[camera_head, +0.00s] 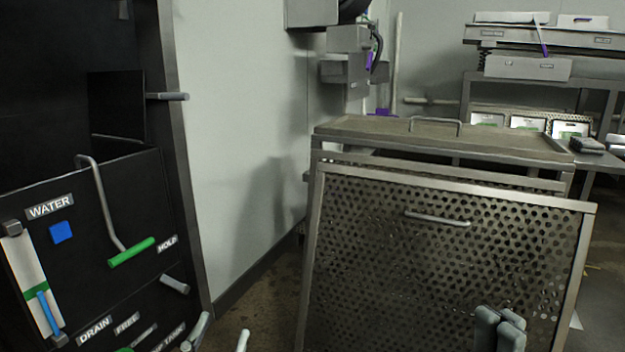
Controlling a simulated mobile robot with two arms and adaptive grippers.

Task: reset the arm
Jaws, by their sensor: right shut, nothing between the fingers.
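My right gripper (499,328) is at the lower right, in front of the perforated panel. Its two grey fingers are together with nothing between them. My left gripper (220,336) shows only as pale fingertips at the bottom edge, by the lower right of the black control panel. The tips are apart with only floor visible between them; the rest is cut off by the frame.
The black control panel (75,266) at left has a green-gripped lever (131,252) and jutting grey handles. A perforated metal panel (420,265) with a handle (437,219) fills the right front. A flat-topped cart (360,130) stands behind it. Floor shows between them.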

